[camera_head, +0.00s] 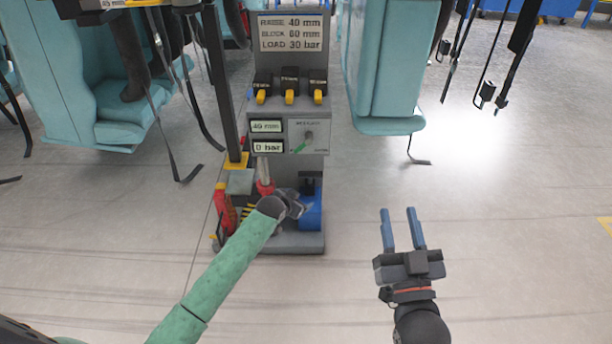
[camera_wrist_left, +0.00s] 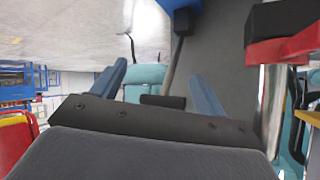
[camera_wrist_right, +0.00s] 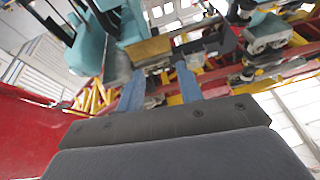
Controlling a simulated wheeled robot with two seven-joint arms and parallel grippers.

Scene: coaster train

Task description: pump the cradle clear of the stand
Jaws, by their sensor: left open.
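The pump console (camera_head: 295,65) stands at the centre of the head view, with a sign reading RAISE 40 mm, BLOCK 60 mm, LOAD 30 bar. One small display (camera_head: 266,126) reads about 49 mm, and the lower display (camera_head: 267,146) reads 0 bar. My left gripper (camera_head: 298,204) is low at the console's base, partly hidden by my green-sleeved arm. In the left wrist view its blue fingers are apart, with a thin grey bar (camera_wrist_left: 176,62) beyond them. My right gripper (camera_head: 402,222) is open and empty over the floor. I cannot clearly identify the cradle or stand.
Three yellow-tipped levers (camera_head: 289,97) sit on the console. A red tool-like item (camera_head: 224,208) and a blue part (camera_head: 309,212) are at its base. Teal seats (camera_head: 392,70) hang on both sides with dangling straps. The floor (camera_head: 500,240) at right is clear.

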